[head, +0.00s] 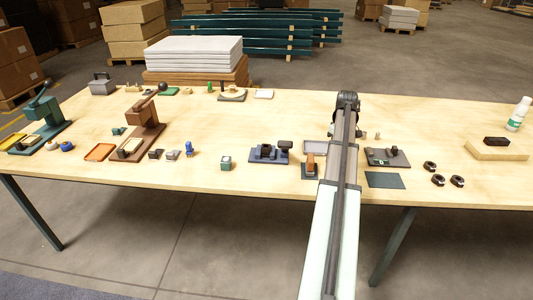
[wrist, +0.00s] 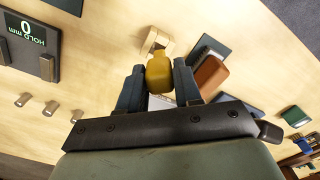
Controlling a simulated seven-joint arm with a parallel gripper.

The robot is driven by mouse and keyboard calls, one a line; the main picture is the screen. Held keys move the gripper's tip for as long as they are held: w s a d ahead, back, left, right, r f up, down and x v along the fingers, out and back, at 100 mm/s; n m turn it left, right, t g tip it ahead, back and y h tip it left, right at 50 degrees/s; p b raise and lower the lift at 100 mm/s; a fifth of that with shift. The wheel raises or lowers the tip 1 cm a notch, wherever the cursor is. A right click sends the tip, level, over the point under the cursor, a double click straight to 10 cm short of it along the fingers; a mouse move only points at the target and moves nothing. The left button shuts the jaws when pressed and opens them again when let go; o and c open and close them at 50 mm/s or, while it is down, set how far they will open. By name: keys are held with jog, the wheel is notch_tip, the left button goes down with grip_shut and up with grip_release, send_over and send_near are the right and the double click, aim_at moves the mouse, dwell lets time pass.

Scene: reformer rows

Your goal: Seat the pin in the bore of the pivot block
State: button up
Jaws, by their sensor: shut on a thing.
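My gripper (wrist: 160,83) is shut on a mustard-yellow rounded piece (wrist: 160,74), which I take to be the pin's visible end. The fingers press its two sides, and its far end is hidden. Just above it in the wrist view is a pale tan block (wrist: 151,40), partly covered by the held piece. It may be the pivot block, but I see no bore, and I cannot tell whether the two touch. In the head view my arm hides the gripper and the held piece.
A gauge with a display (wrist: 30,38) and several small metal cylinders (wrist: 50,107) lie left of the gripper. An orange-brown block (wrist: 209,76) stands close on the right; it also shows in the head view (head: 310,162). A blue-grey fixture (head: 268,153) is further left there.

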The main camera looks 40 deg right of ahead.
jog(key=m, duration=0.1)
jog(key=a+m, duration=0.1)
jog(key=m, duration=0.1)
jog(key=shift+s+a+f, duration=0.1)
jog(key=shift+s+a, duration=0.05)
jog(key=shift+s, duration=0.25)
jog(key=w+a+f+n, duration=0.1)
jog(key=w+a, duration=0.5)
jog(key=a, duration=1.4)
jog(key=w+a+f+n, duration=0.15)
jog(key=w+a, duration=0.55)
jog(key=a, duration=1.3)
jog(key=w+a+n, duration=0.2)
jog(key=w+a, duration=0.4)
jog(key=a, duration=1.5)
notch_tip(320, 180, up, 9)
jog(key=n, duration=0.2)
send_over(266, 150)
jog(key=w+d, duration=0.1)
jog(key=shift+w+d+f+n, duration=0.1)
jog(key=shift+f+n, duration=1.05)
jog(key=shift+f, duration=0.5)
jog(key=shift+w+a+f+n, duration=0.1)
jog(key=shift+f+n, duration=1.05)
jog(key=shift+f, duration=0.45)
jog(key=shift+w+d+f+n, duration=0.1)
jog(key=shift+f+n, duration=1.05)
jog(key=shift+f, duration=0.5)
